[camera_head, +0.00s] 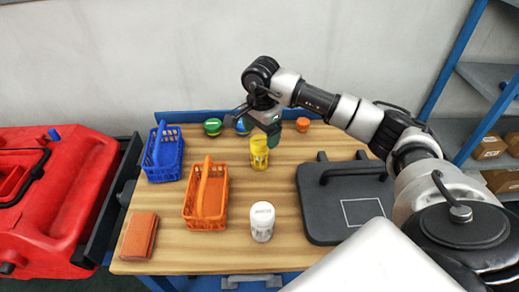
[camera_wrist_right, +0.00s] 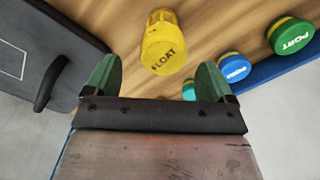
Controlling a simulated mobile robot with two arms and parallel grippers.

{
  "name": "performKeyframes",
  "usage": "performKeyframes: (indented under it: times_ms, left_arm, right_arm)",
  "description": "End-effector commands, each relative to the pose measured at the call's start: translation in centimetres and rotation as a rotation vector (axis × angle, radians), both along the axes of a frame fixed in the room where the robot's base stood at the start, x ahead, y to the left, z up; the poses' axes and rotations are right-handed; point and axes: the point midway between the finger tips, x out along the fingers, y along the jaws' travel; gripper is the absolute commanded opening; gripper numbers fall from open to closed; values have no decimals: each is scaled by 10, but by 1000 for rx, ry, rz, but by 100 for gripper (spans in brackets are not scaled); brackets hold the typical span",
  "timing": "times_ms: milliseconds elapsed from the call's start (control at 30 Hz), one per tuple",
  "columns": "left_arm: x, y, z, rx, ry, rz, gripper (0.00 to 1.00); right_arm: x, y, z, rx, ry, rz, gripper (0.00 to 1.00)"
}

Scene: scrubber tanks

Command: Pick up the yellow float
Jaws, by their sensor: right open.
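The yellow float (camera_head: 259,152) stands upright on the wooden table in the head view. In the right wrist view the float (camera_wrist_right: 162,42), marked FLOAT, lies ahead of the fingertips, between their lines and apart from them. My right gripper (camera_head: 269,130) is above and close to the float in the head view, its green fingers pointing down. In the right wrist view the right gripper (camera_wrist_right: 156,78) is open, with nothing between its fingers. My left gripper is not in view.
An orange basket (camera_head: 188,207), a blue basket (camera_head: 151,160), a white bottle (camera_head: 262,221) and a dark case (camera_head: 315,222) stand around the float. Green (camera_head: 213,127), blue (camera_head: 242,126) and orange (camera_head: 303,124) caps sit along the back. An orange block (camera_head: 139,236) lies front left.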

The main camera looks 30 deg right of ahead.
Motion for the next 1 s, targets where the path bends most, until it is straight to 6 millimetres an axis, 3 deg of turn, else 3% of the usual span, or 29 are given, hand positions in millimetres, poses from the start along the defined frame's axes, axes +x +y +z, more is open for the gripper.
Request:
performKeyframes:
  times_ms: [167,500,767,1000]
  left_arm:
    - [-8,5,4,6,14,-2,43]
    - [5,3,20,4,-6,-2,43]
    - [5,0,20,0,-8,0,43]
    - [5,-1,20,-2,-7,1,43]
  right_arm:
    - [0,1,-12,0,1,1,84]
    - [1,4,-57,1,1,0,84]
    - [2,4,-61,-1,-1,0,84]
    - [2,4,-61,0,-1,0,51]
